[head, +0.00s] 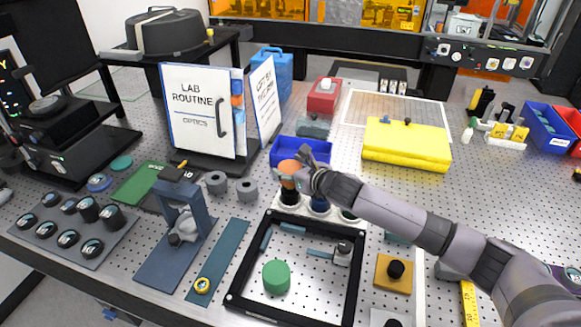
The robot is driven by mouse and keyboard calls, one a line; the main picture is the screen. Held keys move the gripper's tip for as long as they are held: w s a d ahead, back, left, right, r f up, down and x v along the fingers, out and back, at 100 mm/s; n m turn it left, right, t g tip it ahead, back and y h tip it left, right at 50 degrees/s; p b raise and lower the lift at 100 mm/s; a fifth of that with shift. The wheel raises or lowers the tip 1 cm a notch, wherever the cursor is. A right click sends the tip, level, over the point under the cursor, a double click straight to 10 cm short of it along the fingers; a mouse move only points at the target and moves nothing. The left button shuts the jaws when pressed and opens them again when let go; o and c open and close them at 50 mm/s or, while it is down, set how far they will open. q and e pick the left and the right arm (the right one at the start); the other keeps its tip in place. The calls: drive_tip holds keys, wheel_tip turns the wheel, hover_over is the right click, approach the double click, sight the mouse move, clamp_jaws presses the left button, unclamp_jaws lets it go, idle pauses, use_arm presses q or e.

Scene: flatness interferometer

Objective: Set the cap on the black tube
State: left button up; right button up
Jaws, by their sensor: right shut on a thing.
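My right gripper (300,169) reaches in from the right and is shut on the round orange cap (289,167). The cap is directly above the black tube (288,194) in this view; I cannot tell whether they touch. The black tube stands upright at the left end of a pale holder. A blue tube (319,205) stands to its right, partly hidden by my right arm. Another dark tube (348,214) at the right end is mostly covered by the arm. My left gripper is out of view.
A blue bin (300,148) stands just behind the cap. A yellow case (406,147) is at the back right.

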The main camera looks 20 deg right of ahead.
idle(0.4)
drive_tip(key=shift+p, duration=0.4)
drive_tip(key=shift+f+b, duration=0.9)
drive_tip(key=shift+f, duration=1)
drive_tip(key=o, duration=1)
drive_tip(key=shift+s, duration=0.1)
